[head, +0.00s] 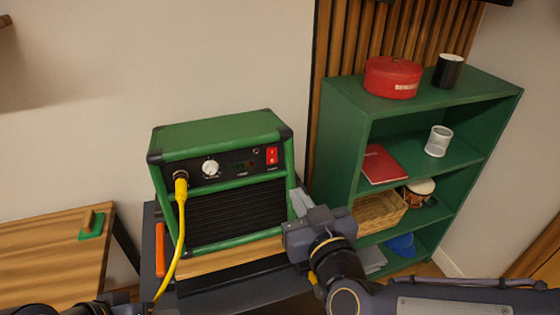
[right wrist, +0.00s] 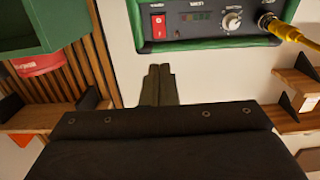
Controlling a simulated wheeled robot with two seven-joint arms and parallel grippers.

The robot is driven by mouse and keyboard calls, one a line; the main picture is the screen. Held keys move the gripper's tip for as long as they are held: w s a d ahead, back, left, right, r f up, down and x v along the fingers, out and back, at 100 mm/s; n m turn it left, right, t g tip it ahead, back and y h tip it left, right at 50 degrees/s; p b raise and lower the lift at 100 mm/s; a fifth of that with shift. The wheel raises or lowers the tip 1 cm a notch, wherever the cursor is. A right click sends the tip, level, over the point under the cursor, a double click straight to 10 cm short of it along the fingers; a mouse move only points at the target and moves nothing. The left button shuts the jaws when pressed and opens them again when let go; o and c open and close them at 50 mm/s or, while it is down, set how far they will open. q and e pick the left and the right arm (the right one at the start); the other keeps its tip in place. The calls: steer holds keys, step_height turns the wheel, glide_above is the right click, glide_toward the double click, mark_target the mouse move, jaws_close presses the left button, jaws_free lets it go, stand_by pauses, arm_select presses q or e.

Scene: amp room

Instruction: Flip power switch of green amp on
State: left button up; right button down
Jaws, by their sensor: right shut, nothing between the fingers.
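The green amp (head: 222,180) stands upright, its front panel facing me. Its red power switch (head: 271,156) is at the right end of the panel; which way it is tipped I cannot tell. In the right wrist view the switch (right wrist: 158,26) is near the top. My right gripper (head: 300,203) is beside the amp's lower right side, lower than the switch. In the right wrist view its fingers (right wrist: 158,72) are shut and empty, pointing toward the switch and apart from it. Dark parts of my left arm (head: 110,306) show at the bottom left edge; its fingers cannot be made out.
A yellow cable (head: 180,225) plugs into the panel's left and hangs down in front. A white knob (head: 210,168) sits mid-panel. A green shelf (head: 345,110) with a red box (head: 392,77) stands right of the amp. A wooden table (head: 50,245) is at left.

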mark_target(272, 151)
steer(key=x, duration=1.4)
steer(key=shift+b, duration=0.35)
